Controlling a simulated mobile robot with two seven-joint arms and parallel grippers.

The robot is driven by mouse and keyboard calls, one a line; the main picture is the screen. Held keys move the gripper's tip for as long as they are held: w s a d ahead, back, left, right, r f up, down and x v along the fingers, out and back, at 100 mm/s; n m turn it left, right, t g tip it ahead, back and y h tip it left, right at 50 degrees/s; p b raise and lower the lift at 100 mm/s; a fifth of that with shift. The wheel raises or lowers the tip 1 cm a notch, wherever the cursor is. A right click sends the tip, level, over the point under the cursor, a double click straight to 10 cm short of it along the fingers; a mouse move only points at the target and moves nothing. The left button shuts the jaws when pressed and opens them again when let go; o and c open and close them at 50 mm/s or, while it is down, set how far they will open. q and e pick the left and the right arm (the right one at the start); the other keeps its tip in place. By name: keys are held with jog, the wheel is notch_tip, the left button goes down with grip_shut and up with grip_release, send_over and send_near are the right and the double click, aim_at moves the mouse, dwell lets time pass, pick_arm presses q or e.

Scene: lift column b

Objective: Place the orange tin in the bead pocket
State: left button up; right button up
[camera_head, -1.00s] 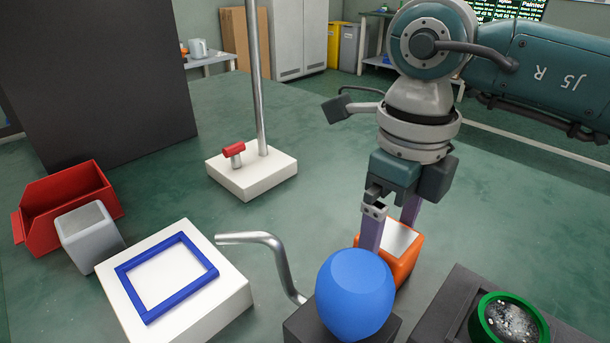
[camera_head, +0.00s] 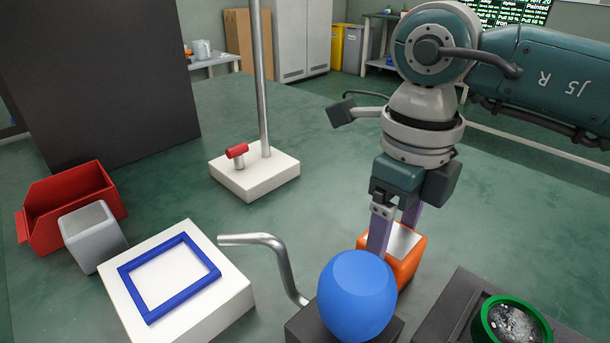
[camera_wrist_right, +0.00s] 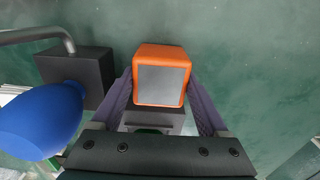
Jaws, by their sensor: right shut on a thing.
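The orange tin (camera_head: 408,266) is a rounded orange block with a grey face, standing on the floor side of the blue rounded object in the head view. It also shows in the right wrist view (camera_wrist_right: 161,75), between the purple fingers. My right gripper (camera_head: 396,226) reaches down from above and is shut on the tin, one finger on each side. The blue object hides part of the near finger and tin. The bead pocket (camera_head: 488,317) is a green round rim holding glittery beads, at the lower right, cut by the frame edge. My left gripper is not in view.
The blue rounded object (camera_head: 357,295) on a dark block and a bent metal pipe (camera_head: 283,262) stand close left of the tin. A post base (camera_head: 254,176) stands behind.

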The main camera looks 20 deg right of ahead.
jog(key=shift+c, duration=1.1)
notch_tip(320, 180, up, 20)
jog(key=p, duration=0.4)
jog(key=shift+f, duration=0.2)
notch_tip(320, 180, up, 12)
jog(key=n+p, duration=0.9)
jog(key=n, duration=0.5)
send_over(393, 238)
jog(key=a, duration=0.2)
jog(key=s+r+n+p, duration=0.2)
jog(key=r+n+p, duration=0.3)
jog(key=r+p, duration=1)
jog(key=s+a+r+n+p, duration=0.1)
jog(key=s+r+n+p, duration=0.2)
jog(key=r+p, duration=1.3)
jog(key=s+a+r+n+p, duration=0.1)
jog(key=s+r+n+p, duration=0.1)
jog(key=r+n+p, duration=0.7)
notch_tip(393, 238, up, 7)
jog(key=p, duration=0.7)
jog(key=shift+s+a+r+p, duration=0.2)
jog(key=shift+s+a+p, duration=0.05)
jog(key=shift+s+p, duration=0.1)
